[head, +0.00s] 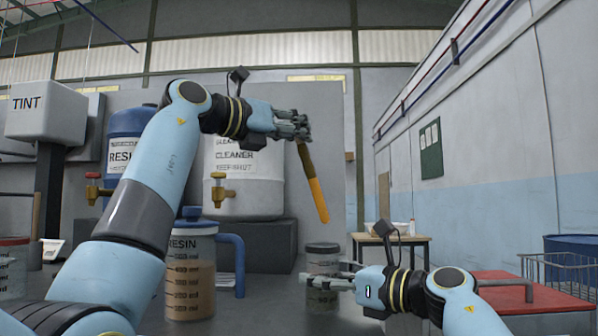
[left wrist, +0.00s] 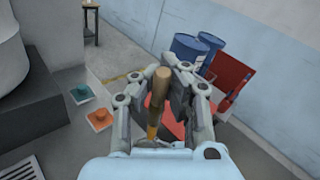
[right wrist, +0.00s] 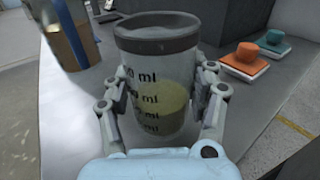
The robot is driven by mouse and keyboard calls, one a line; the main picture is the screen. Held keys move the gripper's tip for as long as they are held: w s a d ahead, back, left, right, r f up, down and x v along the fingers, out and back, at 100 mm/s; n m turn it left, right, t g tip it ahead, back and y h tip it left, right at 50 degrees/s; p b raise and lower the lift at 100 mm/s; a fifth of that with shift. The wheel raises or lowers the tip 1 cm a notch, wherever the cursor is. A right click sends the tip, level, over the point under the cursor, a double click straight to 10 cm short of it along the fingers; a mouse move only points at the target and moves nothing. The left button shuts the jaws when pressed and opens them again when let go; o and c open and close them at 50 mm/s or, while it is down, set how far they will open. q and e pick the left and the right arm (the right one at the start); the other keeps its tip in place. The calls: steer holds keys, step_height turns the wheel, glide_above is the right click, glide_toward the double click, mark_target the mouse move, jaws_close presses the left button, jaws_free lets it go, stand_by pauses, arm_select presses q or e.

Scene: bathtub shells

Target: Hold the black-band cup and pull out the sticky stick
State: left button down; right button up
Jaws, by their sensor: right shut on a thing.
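The cup with the dark band (head: 322,257) stands on the grey bench in the head view. The right wrist view shows its dark rim band (right wrist: 157,32), clear wall with ml marks and some murky yellowish liquid. My right gripper (head: 325,277) is shut on the cup, one finger on each side. The stick (head: 313,185), brown above and orange below, hangs tilted in the air above the cup, its lower tip clear of the rim. My left gripper (head: 304,127) is shut on its upper end. The stick (left wrist: 158,95) also shows between the fingers in the left wrist view.
A resin jug (head: 190,275) with a blue handle stands left of the cup. A cleaner tank (head: 243,175) and a blue resin drum (head: 130,145) with taps are behind. A red surface (head: 520,290) and wire basket (head: 560,275) are at right. Orange and teal knobbed pads (right wrist: 248,55) lie beyond the cup.

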arm_select(q)
steer(key=shift+r, duration=1.7)
arm_select(e)
steer(key=o, duration=1.3)
steer(key=shift+o, duration=0.2)
steer(key=shift+s+d, duration=0.1)
steer(key=v, duration=1.1)
steer(key=shift+s+d, duration=0.2)
steer(key=shift+d, duration=0.1)
